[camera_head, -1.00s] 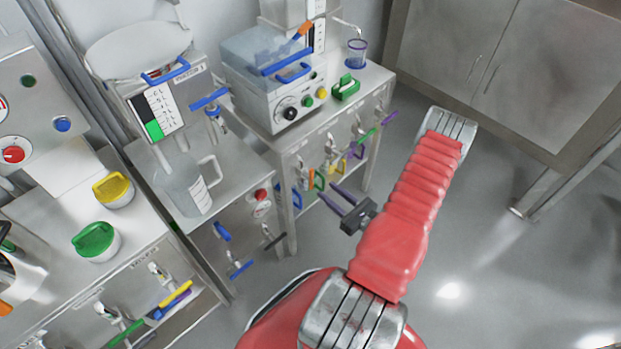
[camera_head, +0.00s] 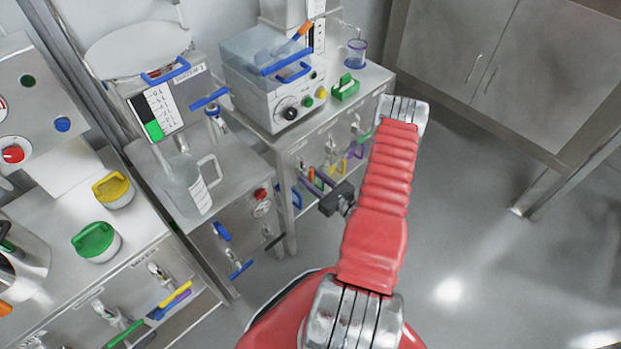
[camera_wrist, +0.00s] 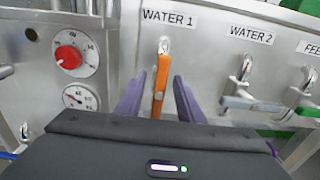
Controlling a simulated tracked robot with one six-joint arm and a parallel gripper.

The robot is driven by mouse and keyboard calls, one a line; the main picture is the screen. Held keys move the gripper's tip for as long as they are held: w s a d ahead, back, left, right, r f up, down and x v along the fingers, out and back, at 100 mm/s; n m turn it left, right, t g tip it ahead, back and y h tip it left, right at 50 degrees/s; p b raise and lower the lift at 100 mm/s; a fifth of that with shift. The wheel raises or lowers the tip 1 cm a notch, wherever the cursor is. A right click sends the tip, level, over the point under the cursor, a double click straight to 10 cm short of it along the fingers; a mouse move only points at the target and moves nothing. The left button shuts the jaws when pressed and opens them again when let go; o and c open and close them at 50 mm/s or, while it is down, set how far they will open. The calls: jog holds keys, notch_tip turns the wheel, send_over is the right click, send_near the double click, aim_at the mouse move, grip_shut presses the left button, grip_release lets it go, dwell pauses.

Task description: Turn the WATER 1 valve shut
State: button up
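The WATER 1 valve (camera_wrist: 163,48) is on the steel panel in the wrist view, below its label. Its orange handle (camera_wrist: 161,82) hangs almost straight down. My gripper (camera_wrist: 158,78) is open, with one purple finger on each side of the handle. Gaps show between the handle and both fingers. The handle's lower end is close to my gripper's dark body. In the head view my gripper (camera_head: 307,182) is at the front of the bench and small, so the contact cannot be judged there.
The WATER 2 valve (camera_wrist: 240,80), with a grey lever, is just to the right. A red knob (camera_wrist: 68,57) and a gauge (camera_wrist: 80,97) are to the left. A cabinet (camera_head: 520,60) stands at the right in the head view. The floor (camera_head: 480,240) there is clear.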

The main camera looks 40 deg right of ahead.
grip_shut()
jog(key=shift+a, duration=0.15)
dwell(0.4)
